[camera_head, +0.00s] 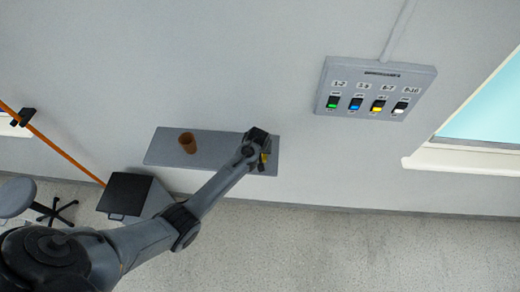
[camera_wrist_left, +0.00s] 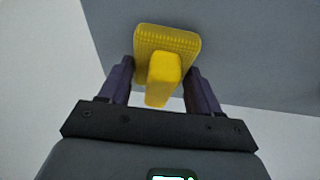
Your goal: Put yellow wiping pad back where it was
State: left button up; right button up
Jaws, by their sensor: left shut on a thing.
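The yellow wiping pad (camera_wrist_left: 167,42) has a flat ribbed face and a block handle. My left gripper (camera_wrist_left: 158,85) is shut on its handle in the left wrist view. In the head view, my left gripper (camera_head: 262,160) is over the right end of the grey shelf (camera_head: 220,150), and only a small part of the yellow pad (camera_head: 264,157) shows beside it. I cannot tell whether the pad touches the shelf. My right gripper is not in view.
A brown cup (camera_head: 187,143) stands on the shelf's left part. A switch panel (camera_head: 375,89) with several coloured switches is on the wall at upper right. A dark bin (camera_head: 125,194), an orange pole (camera_head: 60,147) and a stool (camera_head: 17,197) are at lower left. The shelf's middle is clear.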

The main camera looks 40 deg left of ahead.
pick_arm(q)
jog(key=shift+f, duration=0.1)
jog(key=o, duration=1)
jog(key=shift+r, duration=0.4)
jog(key=v, duration=1.1)
jog(key=s+d+m+h, duration=0.1)
jog(key=s+d+m, duration=0.2)
jog(key=s, duration=0.6)
jog(key=s+d+r+m, duration=0.1)
jog(key=s+d+m, duration=0.2)
jog(key=s, duration=0.7)
jog(key=s+d+r+m+h, duration=0.1)
jog(key=s+d+m, duration=0.2)
jog(key=s+d, duration=0.4)
jog(key=shift+s+h, duration=0.3)
jog(key=shift+s, duration=0.9)
